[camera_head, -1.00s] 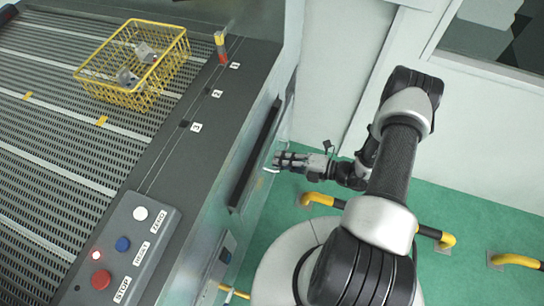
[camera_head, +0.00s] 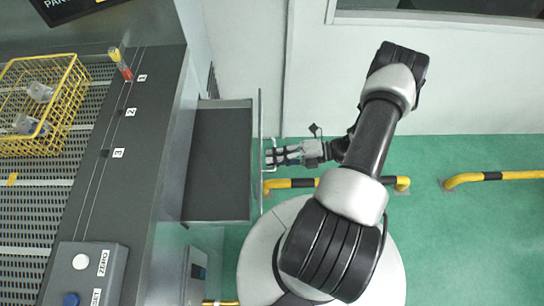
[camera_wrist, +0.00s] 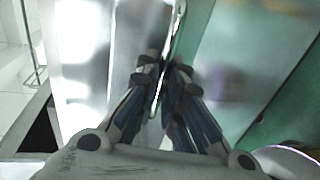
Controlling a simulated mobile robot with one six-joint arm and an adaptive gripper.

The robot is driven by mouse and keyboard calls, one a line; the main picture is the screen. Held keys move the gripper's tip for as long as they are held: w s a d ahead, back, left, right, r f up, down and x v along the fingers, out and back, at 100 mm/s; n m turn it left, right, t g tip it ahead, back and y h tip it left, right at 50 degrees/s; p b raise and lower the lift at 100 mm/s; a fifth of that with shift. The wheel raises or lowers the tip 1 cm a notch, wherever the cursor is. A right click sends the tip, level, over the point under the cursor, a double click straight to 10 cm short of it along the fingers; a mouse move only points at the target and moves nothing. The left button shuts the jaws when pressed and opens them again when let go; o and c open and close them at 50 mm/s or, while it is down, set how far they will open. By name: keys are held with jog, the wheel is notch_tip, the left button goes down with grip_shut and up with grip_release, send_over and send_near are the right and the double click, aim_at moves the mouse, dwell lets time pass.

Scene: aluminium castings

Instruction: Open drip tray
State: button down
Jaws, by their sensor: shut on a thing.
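The drip tray (camera_head: 218,165) is a dark, flat, shallow tray that stands well out from the side of the machine. Its thin upright front panel (camera_head: 260,120) faces my arm. My gripper (camera_head: 270,157) is at the outer side of this panel, shut on the tray's slim handle. In the wrist view the fingers (camera_wrist: 163,80) close around a thin bright bar (camera_wrist: 178,22), beside the pale panel. The fingers hide part of the handle. The tray's bare bottom looks empty.
The machine's conveyor carries a yellow wire basket (camera_head: 42,105) with castings. A control panel (camera_head: 85,272) with buttons is at the lower left. Yellow-black floor rails (camera_head: 290,183) run near my base and at the right (camera_head: 490,178). Green floor lies open at the right.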

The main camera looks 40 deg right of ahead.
jog(key=c, duration=1.7)
grip_release()
jog(key=v, duration=1.2)
